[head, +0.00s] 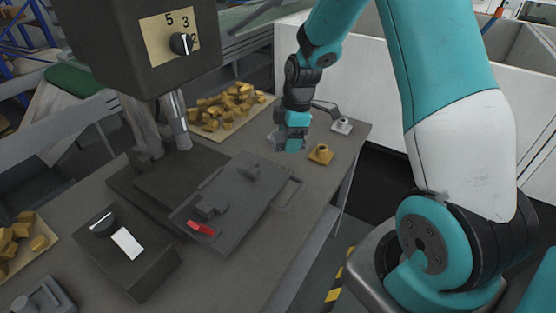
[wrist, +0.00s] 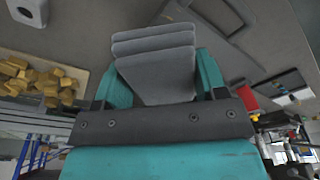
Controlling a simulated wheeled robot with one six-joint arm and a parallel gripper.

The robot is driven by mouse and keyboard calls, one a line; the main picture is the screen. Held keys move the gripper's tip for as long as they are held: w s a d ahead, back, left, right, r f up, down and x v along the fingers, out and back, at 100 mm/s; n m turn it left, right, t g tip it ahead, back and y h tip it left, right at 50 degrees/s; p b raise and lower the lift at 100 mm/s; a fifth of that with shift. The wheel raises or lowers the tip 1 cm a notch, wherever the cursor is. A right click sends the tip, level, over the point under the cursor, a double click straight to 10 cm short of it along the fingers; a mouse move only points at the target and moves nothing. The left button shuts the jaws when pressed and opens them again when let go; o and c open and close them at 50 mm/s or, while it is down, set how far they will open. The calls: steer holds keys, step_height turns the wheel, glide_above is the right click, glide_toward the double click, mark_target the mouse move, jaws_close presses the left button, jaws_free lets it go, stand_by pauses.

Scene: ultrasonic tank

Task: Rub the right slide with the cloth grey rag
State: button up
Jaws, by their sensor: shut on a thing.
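My gripper (head: 291,143) hangs over the far right part of the grey table. In the wrist view its teal fingers are shut on the grey rag (wrist: 155,42), a folded cloth with several layers jutting past the fingertips. In the head view only a small grey edge shows by the fingers, so the rag is mostly hidden there. A dark flat plate (head: 236,217) with grey blocks, a red piece (head: 200,228) and a loop handle (head: 289,192) lies left of and nearer than my gripper. I cannot tell which part is the right slide.
A dark machine head with a dial (head: 181,43) stands over the table at left. A control box (head: 128,252) is in front. A tray of yellow blocks (head: 232,105) lies behind. A brass fitting (head: 320,153) and a white fitting (head: 342,125) stand right of my gripper.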

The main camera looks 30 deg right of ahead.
steer(key=r+p, duration=0.1)
steer(key=p, duration=0.2)
steer(key=shift+w+r+p, duration=0.1)
steer(key=shift+p, duration=1.2)
steer(key=shift+f+p, duration=0.2)
steer(key=shift+p, duration=0.35)
